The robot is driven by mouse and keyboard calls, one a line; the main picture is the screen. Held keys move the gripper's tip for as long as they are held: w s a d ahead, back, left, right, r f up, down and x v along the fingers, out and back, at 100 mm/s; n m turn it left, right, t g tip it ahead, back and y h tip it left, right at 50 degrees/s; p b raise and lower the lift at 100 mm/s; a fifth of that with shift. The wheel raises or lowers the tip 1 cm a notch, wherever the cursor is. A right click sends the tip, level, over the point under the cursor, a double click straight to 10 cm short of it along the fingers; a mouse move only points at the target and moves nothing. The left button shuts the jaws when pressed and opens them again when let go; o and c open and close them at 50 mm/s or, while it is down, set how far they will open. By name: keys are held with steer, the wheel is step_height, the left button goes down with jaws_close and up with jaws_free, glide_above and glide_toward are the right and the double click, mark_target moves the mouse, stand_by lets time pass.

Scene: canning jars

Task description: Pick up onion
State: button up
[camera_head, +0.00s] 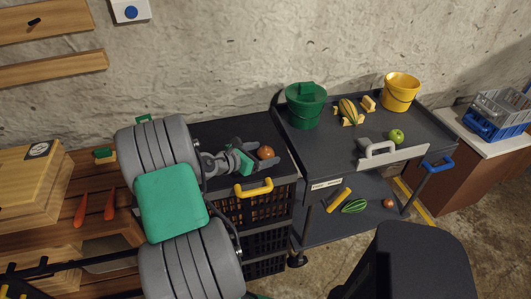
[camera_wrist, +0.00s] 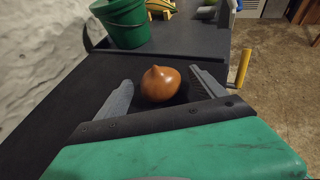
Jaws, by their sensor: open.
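The onion (camera_head: 266,152) is brown and round and sits on the dark top of the crate stack (camera_head: 225,135). In the wrist view the onion (camera_wrist: 161,84) lies between the two fingers of my gripper (camera_wrist: 160,92). The fingers stand apart, with a visible gap on each side of the onion. In the head view my gripper (camera_head: 258,153) reaches in from the left, low over the crate top, with its fingers around the onion. The onion's underside is hidden in the wrist view.
A dark cart (camera_head: 355,150) adjoins on the right, holding a green bucket (camera_head: 305,112), a yellow bucket (camera_head: 401,92), a striped squash (camera_head: 348,111) and a green apple (camera_head: 397,136). A yellow handle (camera_head: 253,189) is on the crate's front. The rough wall rises behind.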

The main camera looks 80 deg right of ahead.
mark_target(262, 151)
steer(key=c, duration=1.1)
steer(key=shift+r, duration=0.1)
steer(key=shift+r, duration=0.2)
step_height(262, 151, up, 2)
steer(key=shift+r, duration=0.2)
steer(key=s+a+r, duration=0.3)
steer(key=s+a+r+p, duration=0.1)
steer(key=s+a+r, duration=0.2)
steer(key=s, duration=0.1)
steer(key=s+a+r, duration=0.3)
steer(key=r, duration=0.1)
steer(key=shift+s, duration=0.35)
